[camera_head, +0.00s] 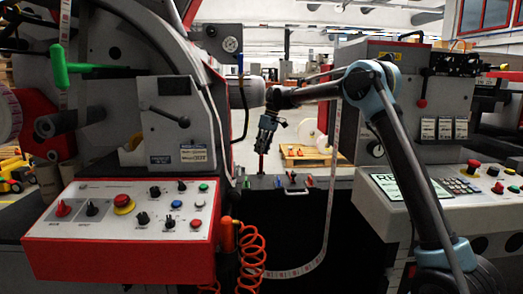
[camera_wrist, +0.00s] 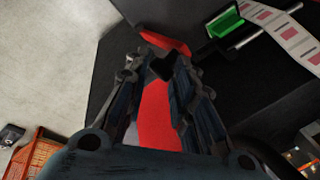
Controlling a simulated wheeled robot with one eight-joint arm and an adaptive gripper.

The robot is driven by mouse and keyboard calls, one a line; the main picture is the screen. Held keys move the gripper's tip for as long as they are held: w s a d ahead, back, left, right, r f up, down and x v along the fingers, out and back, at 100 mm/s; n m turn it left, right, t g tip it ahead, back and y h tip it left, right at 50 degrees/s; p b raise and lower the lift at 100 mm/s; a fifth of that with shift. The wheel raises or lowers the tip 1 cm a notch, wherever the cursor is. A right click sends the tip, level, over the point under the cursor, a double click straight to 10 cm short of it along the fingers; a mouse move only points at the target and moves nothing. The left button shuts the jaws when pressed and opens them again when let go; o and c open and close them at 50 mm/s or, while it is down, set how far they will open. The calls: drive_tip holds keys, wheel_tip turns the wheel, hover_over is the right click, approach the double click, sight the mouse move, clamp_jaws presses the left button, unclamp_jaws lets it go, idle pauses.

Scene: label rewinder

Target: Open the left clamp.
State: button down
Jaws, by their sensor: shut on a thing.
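My gripper (camera_head: 263,150) points down at the middle of the machine, at the back of the dark gap between the two consoles. Its fingers are closed around a red lever (camera_head: 262,165), which I take for the left clamp's handle. In the wrist view, the red lever (camera_wrist: 158,125) runs between the two dark fingers of my gripper (camera_wrist: 160,66), and its red end (camera_wrist: 166,41) shows beyond the fingertips. The lever's pivot is hidden.
A green clamp piece (camera_wrist: 226,22) and the printed label strip (camera_wrist: 285,30) lie right of the lever in the wrist view. The red-framed control panel (camera_head: 125,235) stands at the left; the coiled orange hose (camera_head: 250,255) hangs beside it. Another console (camera_head: 450,205) stands right.

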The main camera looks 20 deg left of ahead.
drive_tip(key=shift+w+a+f, duration=0.2)
drive_tip(key=shift+w+f, duration=0.1)
drive_tip(key=shift+w, duration=0.2)
drive_tip(key=shift+w+a+f, duration=0.15)
drive_tip(key=shift+w+f, duration=0.1)
drive_tip(key=shift+w, duration=0.2)
drive_tip(key=c, duration=1.5)
unclamp_jaws()
drive_tip(key=shift+w+f, duration=0.1)
drive_tip(key=shift+o, duration=0.8)
drive_tip(key=shift+w+a+f, duration=0.1)
drive_tip(key=shift+w+f, duration=0.1)
drive_tip(key=shift+f, duration=0.05)
drive_tip(key=shift+w+a+f, duration=0.3)
drive_tip(key=shift+w+f, duration=0.1)
drive_tip(key=shift+f, duration=0.2)
drive_tip(key=shift+o, duration=0.7)
drive_tip(key=shift+w+d, duration=0.1)
drive_tip(key=shift+s+d+r, duration=0.25)
drive_tip(key=shift+s+r, duration=0.05)
drive_tip(key=shift+r, duration=0.25)
drive_tip(key=shift+c, duration=0.7)
drive_tip(key=shift+s+r, duration=0.1)
drive_tip(key=v, duration=1.1)
drive_tip(key=shift+r, duration=0.35)
